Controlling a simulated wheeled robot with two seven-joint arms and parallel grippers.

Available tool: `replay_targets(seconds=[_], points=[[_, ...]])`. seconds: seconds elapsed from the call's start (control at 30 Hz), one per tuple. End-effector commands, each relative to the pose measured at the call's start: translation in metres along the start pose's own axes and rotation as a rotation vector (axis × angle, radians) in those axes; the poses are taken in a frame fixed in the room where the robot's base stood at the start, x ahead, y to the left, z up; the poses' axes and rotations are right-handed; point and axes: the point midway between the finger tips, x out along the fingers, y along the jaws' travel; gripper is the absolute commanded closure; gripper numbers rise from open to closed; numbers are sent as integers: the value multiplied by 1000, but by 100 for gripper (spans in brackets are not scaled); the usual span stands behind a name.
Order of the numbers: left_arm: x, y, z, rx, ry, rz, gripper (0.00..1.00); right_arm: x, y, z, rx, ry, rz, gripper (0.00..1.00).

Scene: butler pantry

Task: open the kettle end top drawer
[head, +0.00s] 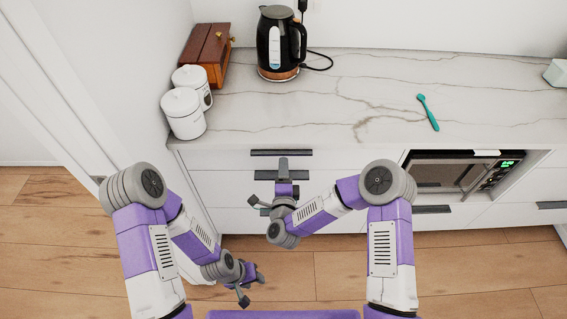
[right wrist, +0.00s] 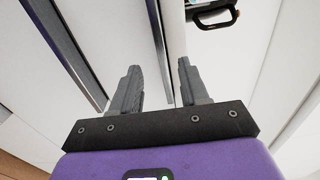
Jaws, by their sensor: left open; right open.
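The kettle end top drawer (head: 225,160) is the uppermost white front below the counter at the left, under the kettle (head: 277,45). It looks shut. Its dark bar handle (head: 281,152) is in plain view. My right gripper (head: 272,184) is open and empty, in front of the drawers just below that handle, partly covering the second handle. In the right wrist view, a dark bar handle (right wrist: 158,45) runs between the open fingers (right wrist: 158,68); I cannot tell if they reach around it. My left gripper (head: 247,284) is open and empty, low over the floor.
A second drawer handle (head: 304,175) lies below the top one. White canisters (head: 184,114) and a wooden box (head: 208,48) stand at the counter's left. A teal brush (head: 428,112) lies farther right. A microwave (head: 440,173) sits right of the drawers. A wall closes the left side.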

Motion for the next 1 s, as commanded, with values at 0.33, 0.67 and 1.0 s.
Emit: replay_targets(seconds=[0.33, 0.67, 1.0], points=[[4, -1, 0, 0, 0, 0, 57, 32, 0, 0, -2, -1, 1, 55], [4, -1, 0, 0, 0, 0, 57, 32, 0, 0, -3, -1, 1, 72], [4, -1, 0, 0, 0, 0, 57, 31, 0, 0, -3, -1, 1, 100]])
